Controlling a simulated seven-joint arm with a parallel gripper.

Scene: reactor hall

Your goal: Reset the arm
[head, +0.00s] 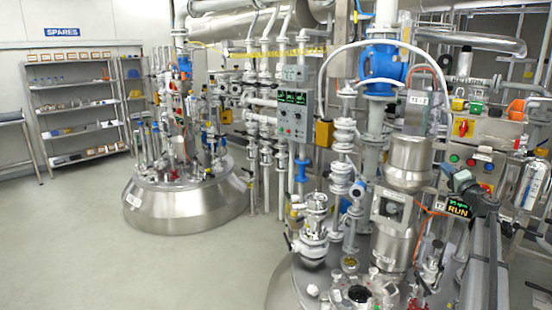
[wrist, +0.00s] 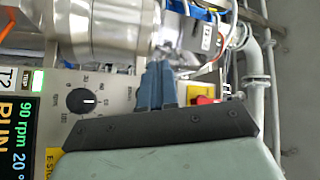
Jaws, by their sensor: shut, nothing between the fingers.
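My gripper (wrist: 161,68) is in the wrist view, its two blue fingers pressed together with nothing between them. They point up in that picture, toward a shiny steel cylinder (wrist: 100,32). Whether the tips touch anything is unclear. Beside the fingers is a grey control panel with a black dial (wrist: 88,101) and a lit display (wrist: 16,135) reading 90 rpm and RUN. A red button (wrist: 203,101) is just right of the fingers, partly hidden by my gripper's dark mount. In the head view, a RUN display (head: 458,210) shows among dark parts at the right.
A steel vessel (head: 185,200) with crowded fittings stands at the left, and another vessel top (head: 300,285) fills the lower right. Pipes (head: 375,130) and a switch box (head: 478,160) crowd the right. Spares shelves (head: 75,110) stand far left. The left floor (head: 100,260) is clear.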

